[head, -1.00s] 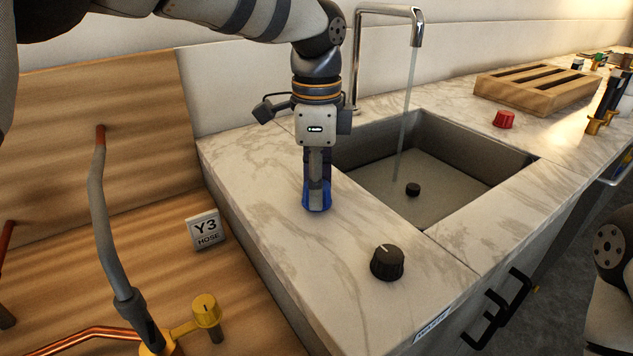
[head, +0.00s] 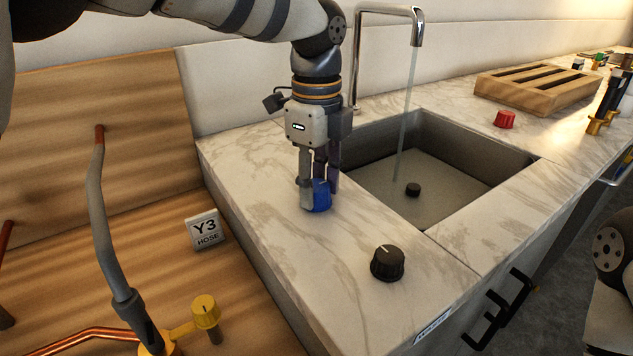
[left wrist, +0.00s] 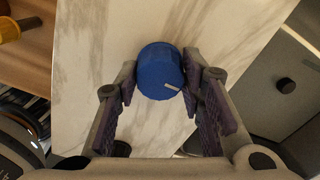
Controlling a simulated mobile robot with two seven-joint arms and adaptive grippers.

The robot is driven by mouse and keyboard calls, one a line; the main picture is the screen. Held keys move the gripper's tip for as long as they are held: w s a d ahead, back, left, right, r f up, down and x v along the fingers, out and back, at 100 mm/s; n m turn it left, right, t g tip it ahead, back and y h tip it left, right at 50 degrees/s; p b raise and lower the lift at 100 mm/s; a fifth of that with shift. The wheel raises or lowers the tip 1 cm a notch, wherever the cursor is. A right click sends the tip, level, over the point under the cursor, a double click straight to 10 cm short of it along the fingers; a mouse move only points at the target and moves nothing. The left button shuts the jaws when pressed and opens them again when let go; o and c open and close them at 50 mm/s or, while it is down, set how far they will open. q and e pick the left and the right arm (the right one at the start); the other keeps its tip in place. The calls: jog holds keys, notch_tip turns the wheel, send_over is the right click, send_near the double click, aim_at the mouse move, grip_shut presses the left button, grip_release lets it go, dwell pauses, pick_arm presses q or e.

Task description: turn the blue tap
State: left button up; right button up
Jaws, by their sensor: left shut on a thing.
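The blue tap (head: 322,196) is a round knob on the marble counter, left of the sink. It also shows in the left wrist view (left wrist: 158,66), with a white mark at its lower right. My left gripper (head: 318,190) points down over it, one finger on each side. In the left wrist view the gripper (left wrist: 160,84) is shut on the knob.
Water runs from the chrome faucet (head: 416,28) into the sink (head: 450,190). A black knob (head: 388,263) stands on the counter in front, and a red knob (head: 505,119) at the right. A wooden rack (head: 536,86) stands behind. A yellow tap (head: 206,312) and Y3 sign (head: 205,231) are at the left.

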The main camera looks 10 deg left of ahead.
aim_at(317, 185)
dwell(0.3)
pick_arm(q)
jog(key=o, duration=1.1)
jog(key=shift+o, duration=0.2)
jog(key=shift+r, duration=0.1)
notch_tip(317, 185, up, 12)
